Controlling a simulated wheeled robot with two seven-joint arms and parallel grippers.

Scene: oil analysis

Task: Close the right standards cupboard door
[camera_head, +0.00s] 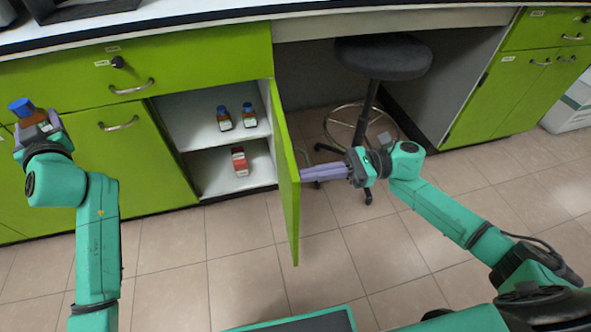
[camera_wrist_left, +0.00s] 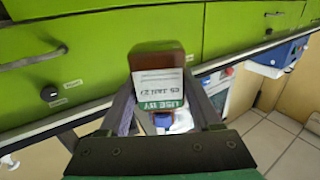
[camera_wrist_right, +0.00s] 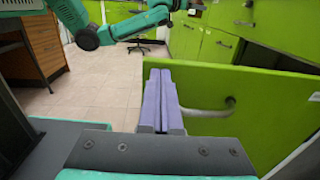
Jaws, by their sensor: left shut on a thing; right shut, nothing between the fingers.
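The right standards cupboard door (camera_head: 287,170) is green and stands open, swung out toward me. Its outer face and grey handle (camera_wrist_right: 205,112) show in the right wrist view. My right gripper (camera_head: 303,174) is shut and empty, its purple fingers beside the door's outer face near the handle; I cannot tell whether they touch. It also shows in the right wrist view (camera_wrist_right: 160,72). My left gripper (camera_wrist_left: 160,100) is shut on a brown bottle (camera_wrist_left: 158,62) with a white label and blue cap, held at the far left of the head view (camera_head: 27,115).
Inside the open cupboard, two blue-capped bottles (camera_head: 236,117) stand on the upper shelf (camera_head: 205,138) and a red and white box (camera_head: 240,161) on the lower one. A stool (camera_head: 383,57) stands behind the door, to the right. The floor in front is clear.

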